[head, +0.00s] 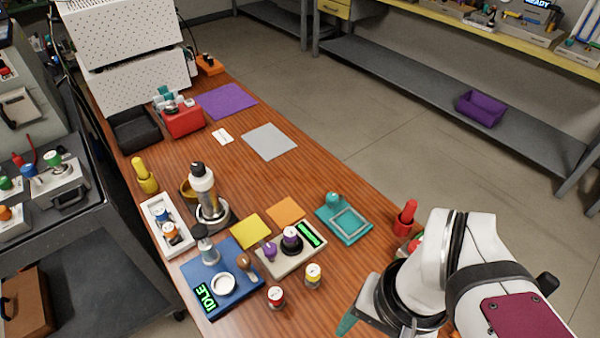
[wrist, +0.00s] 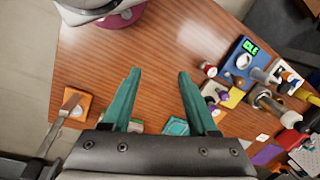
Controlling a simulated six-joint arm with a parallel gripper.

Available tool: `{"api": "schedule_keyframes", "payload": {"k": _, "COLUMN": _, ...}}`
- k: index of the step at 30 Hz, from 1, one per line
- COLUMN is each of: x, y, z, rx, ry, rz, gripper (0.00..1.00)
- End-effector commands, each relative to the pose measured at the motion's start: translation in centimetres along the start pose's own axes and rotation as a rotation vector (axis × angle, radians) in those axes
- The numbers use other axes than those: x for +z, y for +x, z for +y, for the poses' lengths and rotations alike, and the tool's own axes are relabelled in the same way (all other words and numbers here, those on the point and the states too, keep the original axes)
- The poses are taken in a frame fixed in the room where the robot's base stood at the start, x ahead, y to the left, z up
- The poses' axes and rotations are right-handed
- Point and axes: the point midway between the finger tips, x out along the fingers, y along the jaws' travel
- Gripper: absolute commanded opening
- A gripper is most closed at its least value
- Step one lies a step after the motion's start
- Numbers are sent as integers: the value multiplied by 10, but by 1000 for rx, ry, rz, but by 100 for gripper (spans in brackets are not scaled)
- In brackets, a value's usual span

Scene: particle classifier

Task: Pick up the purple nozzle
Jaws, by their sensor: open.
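A small purple piece (head: 269,251), which looks like the purple nozzle, stands at the left end of a pale device with a green display (head: 310,234). Beside it on the device is a white and purple jar (head: 291,237). In the wrist view, a purple spot (wrist: 222,96) shows near this device, too small to tell which piece it is. In the head view one teal finger (head: 347,322) shows at the bottom, right of the device.
A blue station reading IDLE (head: 238,288), red-label jar (head: 276,297) and yellow-label jar (head: 313,275) stand close by. Yellow (head: 251,231) and orange (head: 286,211) pads lie behind. A teal tray (head: 345,222) and red holder (head: 405,218) are rightward.

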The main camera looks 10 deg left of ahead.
Motion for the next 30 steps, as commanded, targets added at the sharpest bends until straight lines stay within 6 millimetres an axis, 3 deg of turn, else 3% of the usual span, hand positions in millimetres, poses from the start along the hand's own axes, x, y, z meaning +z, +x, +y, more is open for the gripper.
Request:
{"api": "schedule_keyframes", "payload": {"k": 3, "x": -65, "y": -17, "z": -52, "rx": 45, "ry": -281, "rz": -3, "gripper": 60}}
{"api": "schedule_keyframes", "payload": {"k": 6, "x": -123, "y": -10, "z": -115, "rx": 89, "ry": -569, "rz": 0, "gripper": 60}}
{"api": "schedule_keyframes", "payload": {"k": 9, "x": -161, "y": 14, "z": -172, "rx": 124, "ry": -805, "rz": 2, "gripper": 60}}
{"api": "schedule_keyframes", "payload": {"k": 12, "x": -180, "y": 37, "z": -210, "rx": 146, "ry": -959, "rz": 4, "gripper": 60}}
{"api": "schedule_keyframes", "payload": {"k": 16, "x": -187, "y": 57, "z": -227, "rx": 157, "ry": -1032, "rz": 3, "gripper": 60}}
{"api": "schedule_keyframes", "payload": {"k": 24, "x": -193, "y": 130, "z": -216, "rx": 156, "ry": -1030, "rz": 2, "gripper": 60}}
{"api": "schedule_keyframes", "payload": {"k": 30, "x": -196, "y": 158, "z": -212, "rx": 156, "ry": -1028, "rz": 4, "gripper": 60}}
